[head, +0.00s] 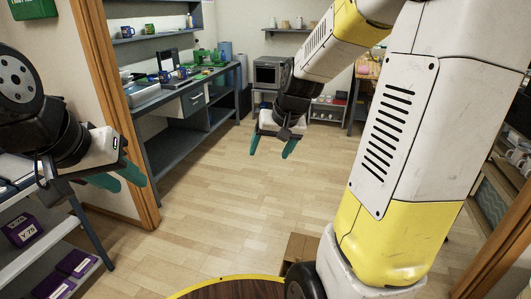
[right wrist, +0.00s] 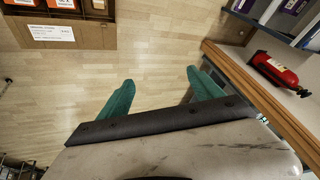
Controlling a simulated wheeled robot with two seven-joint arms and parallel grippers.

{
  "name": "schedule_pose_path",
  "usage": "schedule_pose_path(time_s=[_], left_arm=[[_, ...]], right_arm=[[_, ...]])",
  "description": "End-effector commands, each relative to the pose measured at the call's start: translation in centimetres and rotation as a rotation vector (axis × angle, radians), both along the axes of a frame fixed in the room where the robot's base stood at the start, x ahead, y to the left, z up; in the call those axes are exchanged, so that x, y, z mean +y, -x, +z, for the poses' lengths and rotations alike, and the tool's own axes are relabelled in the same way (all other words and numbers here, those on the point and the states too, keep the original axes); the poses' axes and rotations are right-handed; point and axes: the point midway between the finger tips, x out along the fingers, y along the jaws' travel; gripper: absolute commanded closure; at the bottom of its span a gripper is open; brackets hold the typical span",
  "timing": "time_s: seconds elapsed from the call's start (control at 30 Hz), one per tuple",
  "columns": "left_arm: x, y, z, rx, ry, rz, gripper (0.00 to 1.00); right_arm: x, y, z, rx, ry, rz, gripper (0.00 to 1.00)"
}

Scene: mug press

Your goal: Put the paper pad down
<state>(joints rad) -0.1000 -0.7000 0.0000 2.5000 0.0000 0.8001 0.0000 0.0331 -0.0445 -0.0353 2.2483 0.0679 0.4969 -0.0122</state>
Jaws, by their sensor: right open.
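I cannot make out a paper pad in either view. My right gripper (head: 272,148) hangs over the open floor in the head view, its two teal fingers spread with nothing between them. The right wrist view also shows this gripper (right wrist: 162,92) open and empty, with bare floor beyond the fingers. My left gripper (head: 132,184) is at the left of the head view, beside the wooden door frame. Its teal fingertips stand apart and I see nothing held between them.
A grey workbench (head: 175,104) with mugs and a black press stands along the back left wall. A shelf with purple boxes (head: 24,230) is at lower left. A microwave (head: 270,72) stands at the back. A red extinguisher (right wrist: 278,72) lies at right in the wrist view.

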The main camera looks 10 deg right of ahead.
Motion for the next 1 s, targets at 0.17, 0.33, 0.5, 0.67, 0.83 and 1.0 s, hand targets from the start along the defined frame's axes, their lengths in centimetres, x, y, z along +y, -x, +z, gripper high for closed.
schedule_pose_path(time_s=[0.17,0.33,0.5,0.67,0.83,1.0], left_arm=[[0.0,0.0,0.0,0.0,0.0,0.0,0.64],[0.0,0.0,0.0,0.0,0.0,0.0,0.64],[0.0,0.0,0.0,0.0,0.0,0.0,0.64],[0.0,0.0,0.0,0.0,0.0,0.0,0.64],[0.0,0.0,0.0,0.0,0.0,0.0,0.64],[0.0,0.0,0.0,0.0,0.0,0.0,0.64]], right_arm=[[2.1,7.8,5.7,-0.068,0.015,0.084,0.25],[3.1,14.0,7.8,-0.108,0.035,0.142,0.25],[3.3,17.3,8.2,-0.128,0.048,0.171,0.25],[3.4,18.1,8.2,-0.131,0.052,0.178,0.25],[3.4,18.0,8.2,-0.13,0.051,0.177,0.25],[3.4,18.0,8.2,-0.13,0.051,0.177,0.31]])
